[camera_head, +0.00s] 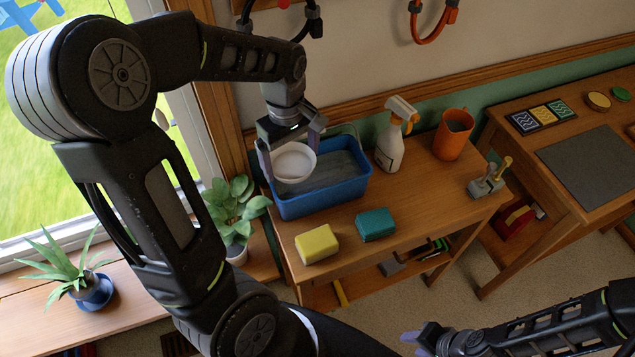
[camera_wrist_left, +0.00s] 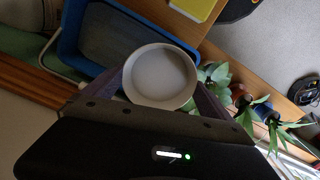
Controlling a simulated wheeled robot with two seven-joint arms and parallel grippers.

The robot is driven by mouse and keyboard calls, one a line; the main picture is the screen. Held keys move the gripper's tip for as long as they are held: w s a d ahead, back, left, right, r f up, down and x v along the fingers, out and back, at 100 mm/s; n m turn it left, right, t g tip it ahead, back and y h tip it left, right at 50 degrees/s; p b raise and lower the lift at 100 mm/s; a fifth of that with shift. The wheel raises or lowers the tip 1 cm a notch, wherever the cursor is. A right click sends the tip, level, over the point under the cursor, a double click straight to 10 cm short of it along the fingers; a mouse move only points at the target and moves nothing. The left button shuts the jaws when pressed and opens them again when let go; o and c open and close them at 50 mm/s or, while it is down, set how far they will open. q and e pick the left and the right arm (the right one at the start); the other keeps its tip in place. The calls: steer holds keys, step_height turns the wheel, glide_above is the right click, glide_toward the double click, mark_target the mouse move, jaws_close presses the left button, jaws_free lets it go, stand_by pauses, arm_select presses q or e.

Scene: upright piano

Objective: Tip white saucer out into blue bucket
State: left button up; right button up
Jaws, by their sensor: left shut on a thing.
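The white saucer (camera_head: 294,163) is in my left gripper (camera_head: 290,148), whose fingers close on its rim. In the left wrist view the saucer (camera_wrist_left: 160,77) faces the camera with a plain pale inside; I make out no separate contents. The bucket's corner (camera_wrist_left: 70,45) shows behind it, beside the saucer. The bucket has a grey inside and stands on the wooden table. My right gripper (camera_head: 422,340) is low at the bottom right, away from the table; its jaws are unclear.
A yellow sponge (camera_head: 317,244) and a teal sponge (camera_head: 376,224) lie in front of the bucket. A spray bottle (camera_head: 391,140) and an orange mug (camera_head: 454,134) stand to its right. A leafy plant (camera_head: 232,208) is close on the left.

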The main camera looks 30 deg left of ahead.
arm_select(q)
steer(key=s+r+p, duration=0.1)
steer(key=s+a+r+p, duration=0.1)
steer(key=s+r+p, duration=0.1)
steer(key=shift+a+r, duration=0.3)
steer(key=shift+r, duration=0.05)
steer(key=shift+s+a+r, duration=0.2)
steer(key=shift+s+r, duration=0.05)
steer(key=shift+s, duration=0.1)
steer(key=shift+w, duration=0.1)
